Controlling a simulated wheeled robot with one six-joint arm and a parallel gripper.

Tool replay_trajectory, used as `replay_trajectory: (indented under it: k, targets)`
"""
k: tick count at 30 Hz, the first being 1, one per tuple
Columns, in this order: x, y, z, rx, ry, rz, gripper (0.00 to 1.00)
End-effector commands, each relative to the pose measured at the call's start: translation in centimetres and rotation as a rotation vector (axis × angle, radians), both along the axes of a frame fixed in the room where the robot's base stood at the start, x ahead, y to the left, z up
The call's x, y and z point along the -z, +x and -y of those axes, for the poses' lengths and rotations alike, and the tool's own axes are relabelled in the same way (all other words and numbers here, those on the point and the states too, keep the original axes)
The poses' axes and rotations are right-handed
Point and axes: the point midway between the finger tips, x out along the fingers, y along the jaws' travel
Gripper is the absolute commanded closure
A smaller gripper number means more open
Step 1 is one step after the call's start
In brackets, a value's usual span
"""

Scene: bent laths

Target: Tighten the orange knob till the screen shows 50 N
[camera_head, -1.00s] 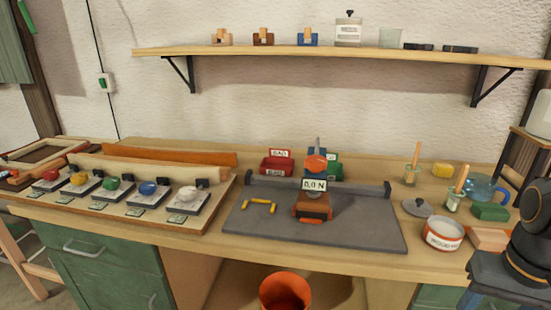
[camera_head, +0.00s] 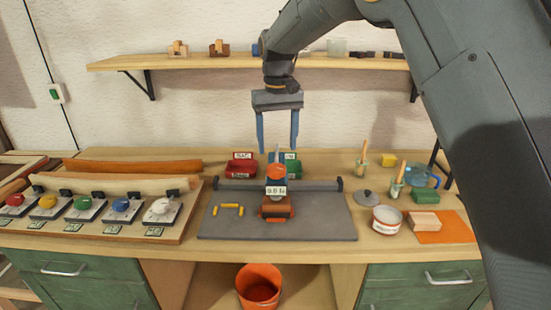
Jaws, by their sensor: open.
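The orange knob (camera_head: 276,173) sits on top of a small device on the grey mat, with a thin rod rising behind it. The screen (camera_head: 276,190) is just below the knob and seems to read 0.0 N, though the characters are small. An orange-brown block (camera_head: 277,208) is at the device's foot. My gripper (camera_head: 277,148) points down with its two blue fingers apart and empty. Its fingertips appear a little above the knob in the picture, one to each side. I cannot tell the exact gap in depth.
The grey mat (camera_head: 225,226) holds yellow pieces (camera_head: 229,207) left of the device. Red (camera_head: 241,168) and green (camera_head: 292,168) bins stand behind. Several coloured knobs on a board (camera_head: 150,232) are at left. A tin (camera_head: 386,220) and jars are at right. A shelf (camera_head: 200,62) runs above.

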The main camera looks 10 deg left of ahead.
Motion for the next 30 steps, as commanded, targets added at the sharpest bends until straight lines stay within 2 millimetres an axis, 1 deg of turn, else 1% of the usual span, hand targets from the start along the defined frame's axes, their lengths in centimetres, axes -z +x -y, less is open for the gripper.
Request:
replay_trajectory:
  k: [2,5,13,18,21,28,29,30]
  targets:
    - [0.2,0.0,-0.4,-0.004,-0.001,-0.002,0.37]
    - [1.3,-0.1,-0.4,-0.004,-0.001,-0.003,0.37]
    - [5.4,-0.1,-0.3,-0.003,-0.001,-0.003,0.37]
    - [7.0,-0.1,-0.3,-0.003,0.0,-0.001,0.37]
    - [7.5,0.0,-0.3,-0.003,0.0,0.0,0.37]
    - [7.6,0.0,-0.3,-0.003,0.0,0.001,0.37]
    - [7.6,0.0,-0.3,-0.003,0.0,0.001,0.38]
    - [7.6,0.0,-0.3,-0.003,0.0,0.001,0.45]
